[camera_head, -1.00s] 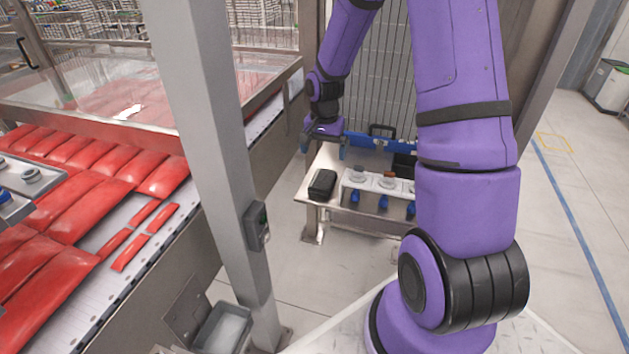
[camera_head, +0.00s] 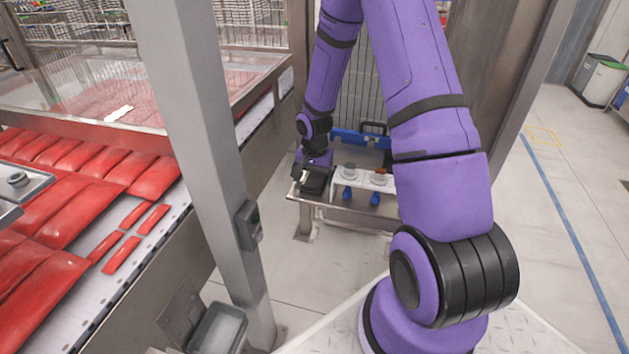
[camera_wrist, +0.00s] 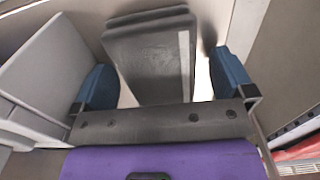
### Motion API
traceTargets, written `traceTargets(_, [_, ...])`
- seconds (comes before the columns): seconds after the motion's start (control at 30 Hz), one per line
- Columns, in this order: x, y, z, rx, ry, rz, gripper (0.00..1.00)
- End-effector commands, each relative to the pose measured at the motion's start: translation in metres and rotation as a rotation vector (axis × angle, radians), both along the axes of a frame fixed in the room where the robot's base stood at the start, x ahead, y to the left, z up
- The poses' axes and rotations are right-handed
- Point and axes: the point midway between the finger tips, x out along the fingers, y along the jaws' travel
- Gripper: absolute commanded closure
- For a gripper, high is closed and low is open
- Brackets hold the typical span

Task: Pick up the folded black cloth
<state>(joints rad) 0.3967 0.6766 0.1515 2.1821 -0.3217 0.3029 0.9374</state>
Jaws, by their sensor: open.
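The folded black cloth (camera_head: 314,181) lies on the left end of a small metal table. In the wrist view the cloth (camera_wrist: 150,58) is a dark, flat, layered block lying between my two blue fingers. My gripper (camera_wrist: 164,82) is open, with one finger on each side of the cloth and a visible gap at both sides. In the head view my gripper (camera_head: 313,172) is down at the cloth and partly covers it. I cannot tell how high the fingertips are above the table.
The metal table (camera_head: 345,212) also bears a white rack (camera_head: 365,180) with suction cups, just right of the cloth. A blue bin (camera_head: 350,137) is behind. A grey post (camera_head: 205,150) and a conveyor with red packs (camera_head: 60,210) stand to the left.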

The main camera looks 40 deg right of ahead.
Motion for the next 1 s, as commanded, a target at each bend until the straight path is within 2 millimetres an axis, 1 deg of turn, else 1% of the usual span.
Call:
traceTargets(0.23, [0.000, 0.000, -0.002, 0.000, 0.000, -0.001, 0.00])
traceTargets(0.27, [0.000, 0.000, -0.002, 0.000, 0.000, -0.001, 0.05])
traceTargets(0.3, [0.000, 0.000, -0.002, 0.000, 0.000, -0.001, 0.14])
traceTargets(0.47, [0.000, 0.000, -0.002, 0.000, 0.000, -0.001, 0.51])
traceTargets(0.77, [0.000, 0.000, 0.000, -0.001, -0.001, -0.001, 0.51])
traceTargets(0.87, [0.000, -0.001, 0.007, -0.001, -0.002, -0.001, 0.51])
traceTargets(1.0, [0.000, -0.001, 0.027, -0.001, -0.003, -0.002, 0.51])
